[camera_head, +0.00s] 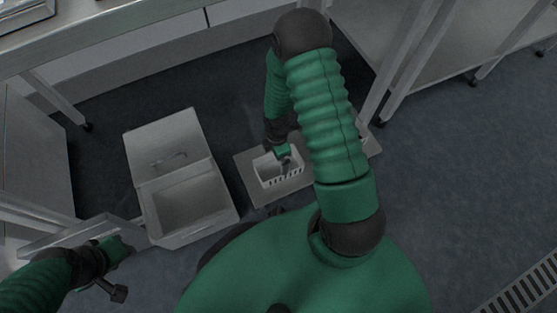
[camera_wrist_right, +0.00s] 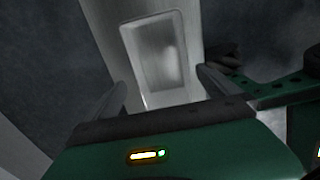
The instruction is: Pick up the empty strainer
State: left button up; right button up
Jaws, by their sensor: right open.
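The strainer (camera_head: 268,178) is a small white basket with slotted sides, standing upright on a pale flat board on the floor. In the right wrist view a pale rectangular basket, apparently the strainer (camera_wrist_right: 153,50), looks empty inside. My right gripper (camera_head: 285,163) points down over the strainer in the head view. In the right wrist view its fingers (camera_wrist_right: 165,90) are spread apart with nothing between them, and the basket lies beyond them. My left gripper (camera_head: 127,251) is at the lower left beside a grey panel; its fingers are too small to read.
A pale open bin (camera_head: 190,205) with a raised lid (camera_head: 165,145) stands left of the board (camera_head: 248,163). A grey panel (camera_head: 75,240) lies by my left arm. Table legs and wheeled stands edge the back and right. Dark floor (camera_head: 450,170) is free at right.

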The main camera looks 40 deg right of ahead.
jog(key=f+b, duration=0.2)
jog(key=f, duration=0.1)
jog(key=f+b, duration=0.3)
jog(key=shift+s+d, duration=0.15)
jog(key=shift+s, duration=0.05)
jog(key=shift+f, duration=0.35)
jog(key=shift+r, duration=0.25)
jog(key=c, duration=1.3)
pick_arm(q)
jog(key=x, duration=0.2)
jog(key=s+x, duration=0.1)
jog(key=x, duration=0.2)
jog(key=shift+s+a+f, duration=0.1)
jog(key=shift+f, duration=0.35)
jog(key=shift+r, duration=0.1)
pick_arm(e)
jog(key=shift+r, duration=0.1)
